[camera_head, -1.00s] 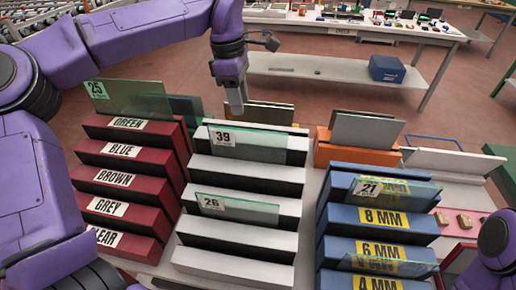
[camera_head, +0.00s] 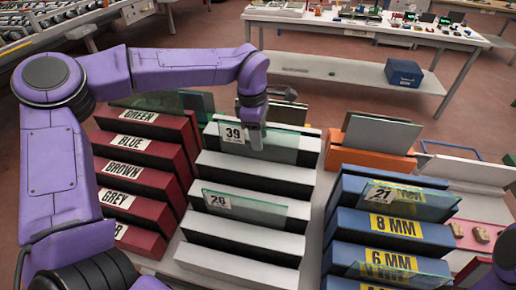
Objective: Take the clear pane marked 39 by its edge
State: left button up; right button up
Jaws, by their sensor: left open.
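The clear pane marked 39 (camera_head: 283,149) stands in an upper slot of the white stepped rack (camera_head: 225,263), its label at its left end. My left gripper (camera_head: 256,146) points down at this pane, its fingers overlapping the pane's middle just right of the label. It is open. I cannot tell whether the fingers straddle the top edge or only hang in front of it. A clear pane with a label that looks like 26 (camera_head: 262,212) stands lower in the same rack. My right gripper is out of view.
A dark red rack (camera_head: 140,178) marked with colours stands left, behind my left arm. A blue rack (camera_head: 345,222) marked in millimetres stands right, with a pane marked 21 (camera_head: 425,203). An orange holder (camera_head: 345,158) with grey panes stands behind it. A workbench (camera_head: 345,27) is farther back.

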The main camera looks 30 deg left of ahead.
pick_arm(q)
grip_shut()
jog(key=shift+r, duration=0.1)
